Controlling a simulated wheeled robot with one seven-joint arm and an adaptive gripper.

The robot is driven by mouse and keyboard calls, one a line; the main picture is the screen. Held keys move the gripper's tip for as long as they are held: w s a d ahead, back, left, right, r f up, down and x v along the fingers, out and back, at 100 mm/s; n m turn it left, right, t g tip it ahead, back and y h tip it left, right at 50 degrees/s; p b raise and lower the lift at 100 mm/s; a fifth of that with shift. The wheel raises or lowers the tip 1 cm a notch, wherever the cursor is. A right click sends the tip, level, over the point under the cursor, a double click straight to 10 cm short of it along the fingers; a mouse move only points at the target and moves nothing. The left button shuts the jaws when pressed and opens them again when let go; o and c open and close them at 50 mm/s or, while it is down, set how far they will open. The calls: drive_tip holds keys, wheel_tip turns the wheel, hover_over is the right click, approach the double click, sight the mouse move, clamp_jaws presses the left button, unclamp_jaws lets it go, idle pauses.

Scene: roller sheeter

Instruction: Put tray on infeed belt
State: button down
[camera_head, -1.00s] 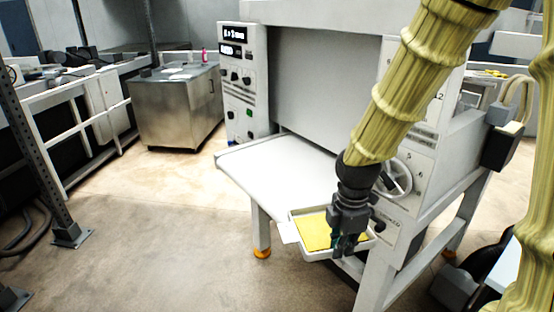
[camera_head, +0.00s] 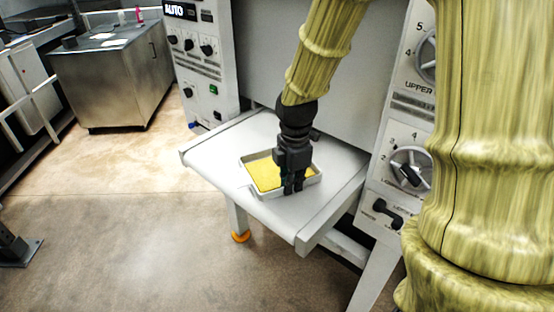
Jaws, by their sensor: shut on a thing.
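A white tray (camera_head: 265,194) with a yellow sheet (camera_head: 264,173) inside is over the white infeed belt (camera_head: 215,147) of the sheeter, near the belt's middle. I cannot tell whether the tray rests on the belt or hangs just above it. My gripper (camera_head: 292,190) points down and is shut on the tray's near right rim. The gripper hides part of the tray's right side.
The sheeter's left control panel (camera_head: 205,65) and right panel with a handwheel (camera_head: 410,168) flank the belt. A steel cabinet (camera_head: 110,80) stands at the back left. The floor (camera_head: 130,220) at left is free.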

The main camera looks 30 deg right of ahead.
drive_tip(key=w+d+p, duration=0.1)
drive_tip(key=w, duration=0.3)
drive_tip(key=w+d+f+p, duration=0.1)
drive_tip(key=w+d, duration=0.1)
drive_tip(key=w, duration=0.2)
drive_tip(key=w+d+p, duration=0.1)
drive_tip(key=w+d, duration=0.1)
drive_tip(key=w, duration=0.2)
drive_tip(key=shift+f+p, duration=0.15)
drive_tip(key=shift+p, duration=0.25)
drive_tip(key=shift+f+p, duration=0.85)
drive_tip(key=shift+f, duration=0.9)
drive_tip(key=shift+s, duration=0.1)
drive_tip(key=c, duration=1.7)
unclamp_jaws()
drive_tip(key=shift+f, duration=0.15)
drive_tip(key=shift+o, duration=0.3)
wheel_tip(320, 180, up, 12)
drive_tip(key=b, duration=0.4)
drive_tip(key=shift+s+r, duration=0.15)
drive_tip(key=shift+r, duration=0.05)
